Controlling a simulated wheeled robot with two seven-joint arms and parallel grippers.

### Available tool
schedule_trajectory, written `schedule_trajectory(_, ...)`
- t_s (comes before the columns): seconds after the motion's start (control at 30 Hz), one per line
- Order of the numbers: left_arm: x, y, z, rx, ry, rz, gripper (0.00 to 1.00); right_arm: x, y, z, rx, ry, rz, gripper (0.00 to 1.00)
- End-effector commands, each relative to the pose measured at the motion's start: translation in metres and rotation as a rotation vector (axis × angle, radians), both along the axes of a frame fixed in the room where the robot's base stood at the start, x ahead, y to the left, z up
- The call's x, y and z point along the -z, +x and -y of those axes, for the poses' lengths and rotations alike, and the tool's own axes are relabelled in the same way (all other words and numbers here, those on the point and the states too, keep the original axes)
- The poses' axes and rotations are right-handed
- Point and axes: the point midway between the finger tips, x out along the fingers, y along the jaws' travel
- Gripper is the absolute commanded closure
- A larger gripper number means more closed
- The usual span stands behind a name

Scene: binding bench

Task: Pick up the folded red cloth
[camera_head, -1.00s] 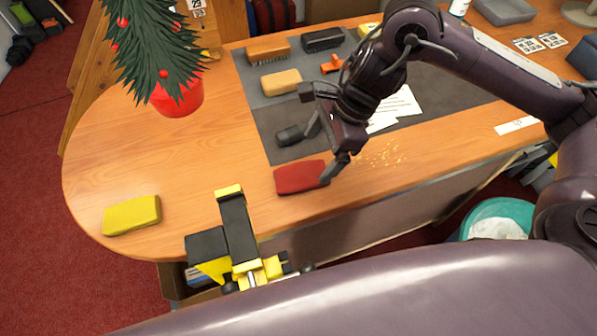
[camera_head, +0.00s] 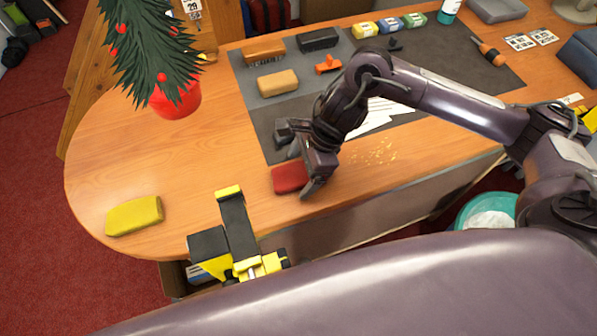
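The folded red cloth (camera_head: 289,179) lies flat on the wooden bench close to its front edge. Its right end is partly hidden by my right gripper (camera_head: 301,172). That gripper reaches down from the right with its fingers apart, one at the cloth's far side and one by its near right corner. Whether the fingers touch the cloth I cannot tell. The cloth rests on the bench. My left gripper is not in view.
A yellow-and-black clamp (camera_head: 238,232) stands at the front edge, left of the cloth. A folded yellow cloth (camera_head: 134,216) lies farther left. Behind are a dark mat (camera_head: 262,118), brushes, a tan block (camera_head: 278,83) and a potted tree (camera_head: 176,99). Bare wood lies left of the mat.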

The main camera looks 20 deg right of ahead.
Motion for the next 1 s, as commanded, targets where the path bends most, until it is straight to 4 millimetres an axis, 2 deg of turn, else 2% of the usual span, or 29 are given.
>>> schedule_trajectory(0.07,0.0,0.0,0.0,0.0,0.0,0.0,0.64,0.0,0.0,0.0,0.0,0.0,0.0,0.24)
schedule_trajectory(0.33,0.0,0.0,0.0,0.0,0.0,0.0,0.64,0.0,0.0,0.0,0.0,0.0,0.001,0.6)
schedule_trajectory(0.6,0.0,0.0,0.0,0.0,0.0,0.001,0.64,-0.002,0.0,0.0,0.0,0.0,0.001,0.61)
schedule_trajectory(0.77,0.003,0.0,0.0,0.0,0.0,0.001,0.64,-0.01,0.001,0.0,-0.001,0.002,0.004,0.61)
schedule_trajectory(0.87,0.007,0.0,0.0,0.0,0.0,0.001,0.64,-0.022,0.002,0.0,-0.002,0.002,0.006,0.61)
schedule_trajectory(1.0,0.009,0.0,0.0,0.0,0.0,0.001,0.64,-0.054,0.002,0.0,-0.003,0.0,0.011,0.61)
